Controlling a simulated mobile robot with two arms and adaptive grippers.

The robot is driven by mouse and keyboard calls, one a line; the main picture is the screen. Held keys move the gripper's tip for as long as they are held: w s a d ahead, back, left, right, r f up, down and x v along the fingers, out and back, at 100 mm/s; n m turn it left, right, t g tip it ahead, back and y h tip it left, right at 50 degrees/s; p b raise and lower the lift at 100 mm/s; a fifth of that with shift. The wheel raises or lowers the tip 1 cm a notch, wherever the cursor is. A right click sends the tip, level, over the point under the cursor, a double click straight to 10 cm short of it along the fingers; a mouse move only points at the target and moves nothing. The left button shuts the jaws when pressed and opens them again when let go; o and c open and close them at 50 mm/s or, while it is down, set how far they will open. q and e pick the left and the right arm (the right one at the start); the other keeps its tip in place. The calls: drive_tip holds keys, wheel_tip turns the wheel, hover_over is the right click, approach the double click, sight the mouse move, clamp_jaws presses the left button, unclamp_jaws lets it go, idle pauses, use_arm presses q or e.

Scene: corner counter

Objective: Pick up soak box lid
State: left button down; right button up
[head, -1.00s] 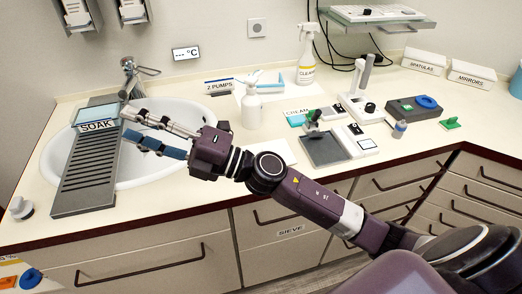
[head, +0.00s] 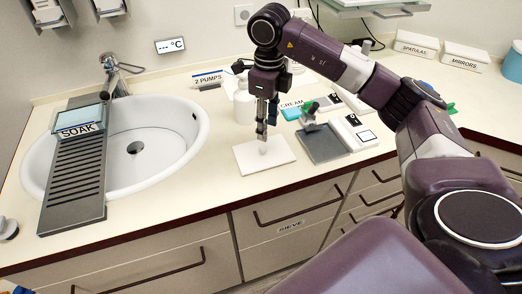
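The soak box (head: 82,131) carries a SOAK label and sits on the grey ribbed drainboard at the left of the sink. Its top shows a flat blue-grey pane (head: 80,117); I cannot tell for sure whether this is the lid. My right gripper (head: 263,147) points straight down over a white square mat, well to the right of the box. Its fingers are seen edge-on, with a small pale patch at the tips. I cannot tell whether they are open or whether they hold something. My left gripper is not in view.
The white mat (head: 280,158) lies near the counter's front edge. The sink (head: 170,160) and its tap (head: 113,72) are left of it. A grey tray device (head: 323,145) stands to the right of the mat, and a white bottle (head: 244,105) behind it.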

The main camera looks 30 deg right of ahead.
sight(263, 147)
drive_tip(key=f+p, duration=0.1)
drive_tip(key=f, duration=0.3)
drive_tip(key=f+p, duration=0.1)
drive_tip(key=f, duration=0.1)
drive_tip(key=shift+w+a+f+p, duration=0.2)
drive_tip(key=shift+w+a+p, duration=0.1)
drive_tip(key=shift+a+p, duration=0.1)
drive_tip(key=shift+f, duration=0.55)
clamp_jaws()
